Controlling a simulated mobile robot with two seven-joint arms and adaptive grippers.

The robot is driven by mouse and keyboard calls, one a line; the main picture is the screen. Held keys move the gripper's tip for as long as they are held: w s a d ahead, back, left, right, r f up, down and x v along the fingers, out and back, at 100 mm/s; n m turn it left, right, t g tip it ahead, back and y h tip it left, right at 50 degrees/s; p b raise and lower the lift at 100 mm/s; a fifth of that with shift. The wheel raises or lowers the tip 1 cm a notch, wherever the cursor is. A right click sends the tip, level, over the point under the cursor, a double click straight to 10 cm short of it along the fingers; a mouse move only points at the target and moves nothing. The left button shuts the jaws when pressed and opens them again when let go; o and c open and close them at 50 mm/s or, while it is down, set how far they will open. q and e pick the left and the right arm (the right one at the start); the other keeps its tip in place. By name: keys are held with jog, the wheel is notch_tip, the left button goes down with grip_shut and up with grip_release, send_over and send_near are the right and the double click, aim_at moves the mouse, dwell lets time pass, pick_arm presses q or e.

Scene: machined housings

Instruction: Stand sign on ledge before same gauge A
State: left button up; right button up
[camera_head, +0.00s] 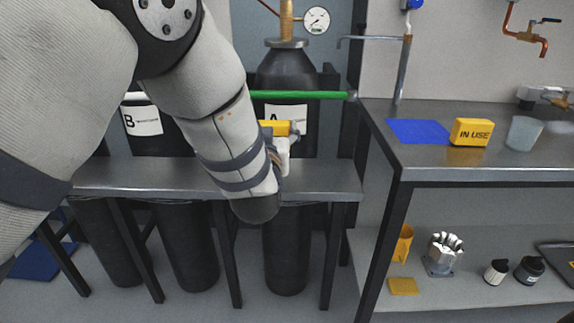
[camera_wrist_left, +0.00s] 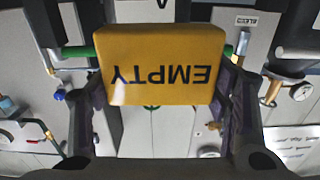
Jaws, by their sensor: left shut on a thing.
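My left gripper (camera_head: 281,146) is shut on a yellow sign (camera_head: 274,127) in front of cylinder A, above the steel ledge (camera_head: 325,178). In the left wrist view the sign (camera_wrist_left: 160,55) reads EMPTY upside down between my two fingers (camera_wrist_left: 160,90). Cylinder A (camera_head: 285,72) is dark, with a white label A (camera_head: 287,113) behind the sign. A round gauge (camera_head: 317,20) sits on its brass valve. The forearm hides part of the ledge; whether the sign touches it I cannot tell. My right gripper is not in view.
A green bar (camera_head: 305,95) crosses in front of the cylinders. Cylinder B's label (camera_head: 142,121) shows at left. On the right bench (camera_head: 430,175) are a yellow IN USE sign (camera_head: 471,132), a blue mat (camera_head: 418,131) and a clear cup (camera_head: 522,133). The ledge's right end is clear.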

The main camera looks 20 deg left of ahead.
pick_arm(q)
jog(key=w+f, duration=0.1)
jog(key=f, duration=0.1)
jog(key=w+d+f+b, duration=0.1)
jog(key=w+f, duration=0.2)
jog(key=shift+w+d+f, duration=0.2)
jog(key=shift+d+f, duration=0.1)
jog(key=shift+f, duration=0.1)
notch_tip(320, 180, down, 3)
jog(key=shift+w+f+b, duration=0.15)
jog(key=shift+b, duration=0.3)
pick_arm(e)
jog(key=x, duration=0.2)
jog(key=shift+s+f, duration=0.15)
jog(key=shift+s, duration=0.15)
pick_arm(q)
jog(key=o, duration=1.2)
